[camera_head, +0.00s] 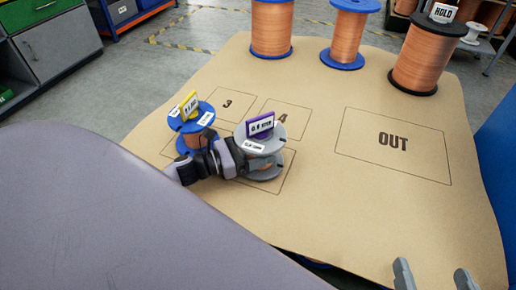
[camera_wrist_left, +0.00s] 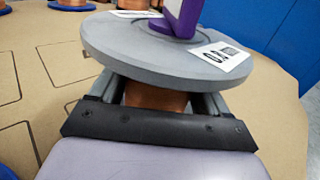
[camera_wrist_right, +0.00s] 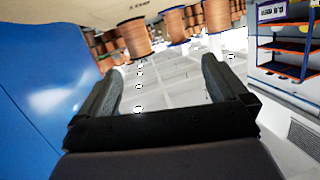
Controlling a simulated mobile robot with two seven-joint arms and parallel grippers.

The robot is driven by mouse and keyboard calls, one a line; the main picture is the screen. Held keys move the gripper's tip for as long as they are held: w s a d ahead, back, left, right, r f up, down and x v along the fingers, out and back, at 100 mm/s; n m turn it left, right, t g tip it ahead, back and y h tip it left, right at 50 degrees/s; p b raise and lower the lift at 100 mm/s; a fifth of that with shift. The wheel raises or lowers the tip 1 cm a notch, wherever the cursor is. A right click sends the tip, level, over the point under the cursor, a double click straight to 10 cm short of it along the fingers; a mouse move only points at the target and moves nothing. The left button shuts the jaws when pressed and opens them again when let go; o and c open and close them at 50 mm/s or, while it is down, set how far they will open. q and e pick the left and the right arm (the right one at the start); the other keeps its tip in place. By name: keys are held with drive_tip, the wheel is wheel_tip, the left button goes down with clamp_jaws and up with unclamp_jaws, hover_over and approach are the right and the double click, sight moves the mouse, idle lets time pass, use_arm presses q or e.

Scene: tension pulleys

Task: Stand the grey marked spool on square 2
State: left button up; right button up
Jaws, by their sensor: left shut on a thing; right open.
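The grey marked spool (camera_head: 265,171) has grey flanges, copper winding, a white label and a purple tag on top. It is upright over an outlined square (camera_head: 287,180) whose number is hidden; I cannot tell whether its base touches the board. My left gripper (camera_head: 246,160) is shut on the winding below the top flange. In the left wrist view the flange (camera_wrist_left: 120,48) sits just above the fingers (camera_wrist_left: 158,98). My right gripper (camera_head: 434,277) is open and empty at the lower right; it also shows in the right wrist view (camera_wrist_right: 163,80).
A blue spool (camera_head: 194,108) with a yellow tag stands close left of the grey one. Squares 3 (camera_head: 228,102) and 4 (camera_head: 285,117) and the OUT area (camera_head: 393,160) are empty. Large copper spools (camera_head: 346,35) line the back edge. A blue surface (camera_head: 497,150) borders the right.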

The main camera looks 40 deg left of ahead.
use_arm(q)
drive_tip(key=o, duration=1.5)
drive_tip(key=shift+f, duration=0.1)
drive_tip(key=shift+r, duration=0.25)
drive_tip(key=p+v, duration=0.2)
drive_tip(key=v, duration=0.9)
drive_tip(key=shift+s+a+f+p, duration=0.1)
drive_tip(key=shift+s+a+p, duration=0.2)
drive_tip(key=shift+s, duration=0.2)
use_arm(e)
drive_tip(key=shift+w+a+r+m+g+y, duration=0.15)
drive_tip(key=shift+a+m+g, duration=0.1)
drive_tip(key=shift+a, duration=0.15)
drive_tip(key=shift+w+a+f+m+g+y, duration=0.15)
drive_tip(key=shift+a+g, duration=0.1)
drive_tip(key=shift+a, duration=0.15)
use_arm(q)
drive_tip(key=shift+d, duration=0.1)
